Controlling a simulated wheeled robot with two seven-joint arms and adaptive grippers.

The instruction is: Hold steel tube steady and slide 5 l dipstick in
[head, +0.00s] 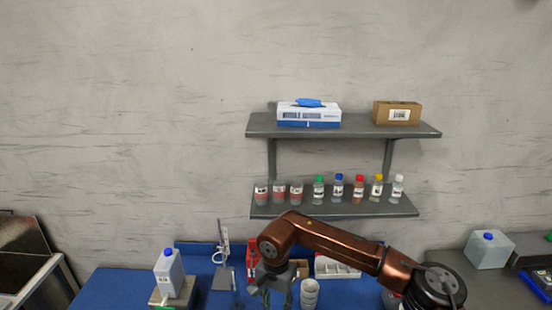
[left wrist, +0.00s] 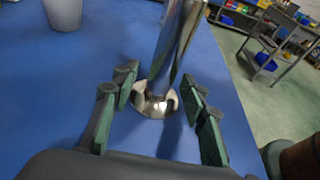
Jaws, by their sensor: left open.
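The shiny steel tube (left wrist: 176,48) stands on the blue table in the left wrist view, slanting across the picture, with a flared, rounded lower end. My left gripper (left wrist: 158,78) is open, its green-padded fingers on either side of the tube with a gap at each side. I cannot make the left gripper out in the head view. My right gripper (head: 277,292) is at the bottom edge of the head view, pointing down over the blue table; its tips are cut off. I cannot identify the dipstick for certain.
The blue table (head: 110,285) carries a white jug with blue cap (head: 168,270), a thin stand (head: 221,262), stacked white cups (head: 310,292) and a white tray (head: 336,267). Wall shelves (head: 335,204) hold bottles and boxes. Another jug (head: 489,250) stands at right.

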